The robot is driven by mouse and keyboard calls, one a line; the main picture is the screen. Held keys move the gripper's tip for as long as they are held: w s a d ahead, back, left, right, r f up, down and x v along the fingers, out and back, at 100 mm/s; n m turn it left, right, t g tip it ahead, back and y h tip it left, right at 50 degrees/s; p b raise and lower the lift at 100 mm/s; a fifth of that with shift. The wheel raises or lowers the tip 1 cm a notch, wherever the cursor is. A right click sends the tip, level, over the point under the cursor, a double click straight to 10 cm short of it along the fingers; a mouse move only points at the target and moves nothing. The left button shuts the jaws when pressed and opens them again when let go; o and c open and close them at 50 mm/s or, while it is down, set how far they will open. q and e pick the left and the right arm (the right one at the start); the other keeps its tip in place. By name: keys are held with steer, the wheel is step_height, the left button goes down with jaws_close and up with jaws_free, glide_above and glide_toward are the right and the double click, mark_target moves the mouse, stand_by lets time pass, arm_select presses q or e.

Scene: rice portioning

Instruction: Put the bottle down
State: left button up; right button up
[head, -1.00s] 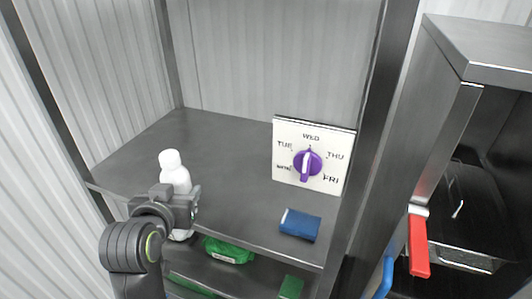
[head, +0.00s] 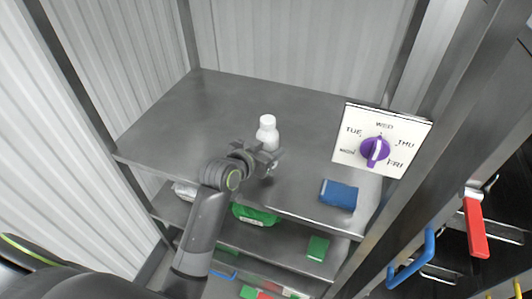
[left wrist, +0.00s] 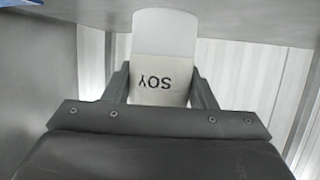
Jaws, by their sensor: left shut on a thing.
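A white bottle (head: 267,130) is in my left gripper (head: 268,158) above the front part of the grey top shelf (head: 170,125). The left gripper is shut on the bottle, which looks roughly upright in the head view. In the left wrist view, the bottle (left wrist: 163,45) sits between the two fingers and its label reads SOY upside down. The gripper hides the bottle's lower part, so I cannot tell whether its base touches the shelf. My right gripper is not in view.
A white weekday dial board (head: 400,125) with a purple knob stands at the shelf's right side. A blue block (head: 338,194) lies near the front right edge. A green packet (head: 255,214) is on the shelf below. The top shelf's left and back are clear.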

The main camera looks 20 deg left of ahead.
arm_select(q)
step_height(320, 180, down, 4)
steer(key=shift+a+r, duration=0.1)
steer(key=shift+r, duration=0.15)
steer(key=shift+f, duration=0.2)
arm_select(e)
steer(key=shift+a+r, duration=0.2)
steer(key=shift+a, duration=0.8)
arm_select(q)
steer(key=shift+f, duration=0.15)
steer(key=o, duration=0.9)
steer(key=shift+c, duration=0.2)
steer(key=o, duration=0.3)
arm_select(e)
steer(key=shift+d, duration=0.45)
